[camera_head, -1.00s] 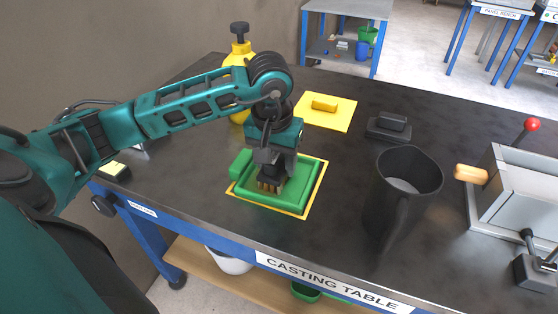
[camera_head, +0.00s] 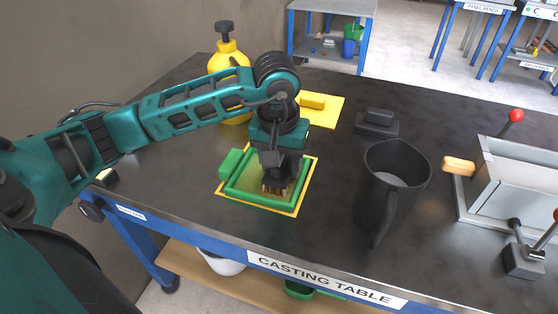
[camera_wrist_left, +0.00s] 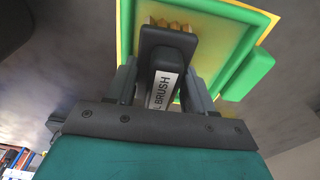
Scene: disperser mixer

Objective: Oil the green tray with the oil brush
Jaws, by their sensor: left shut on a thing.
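The green tray (camera_head: 231,188) lies on a yellow mat (camera_head: 304,190) near the front edge of the casting table. Its inside floor looks yellowish in the head view. My left gripper (camera_head: 277,172) is over the tray, shut on the oil brush (camera_wrist_left: 168,60). The brush has a dark body with a white label, and tan bristles (camera_head: 274,187) that point down into the tray. Whether the bristles touch the tray floor is not clear. The tray's rim also shows in the left wrist view (camera_wrist_left: 248,75). My right gripper is not in view.
A black jug (camera_head: 392,190) stands right of the tray. Behind are a yellow pump bottle (camera_head: 228,62), a yellow plate with a handle (camera_head: 325,108) and a dark block (camera_head: 377,122). A grey metal box (camera_head: 505,180) stands far right.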

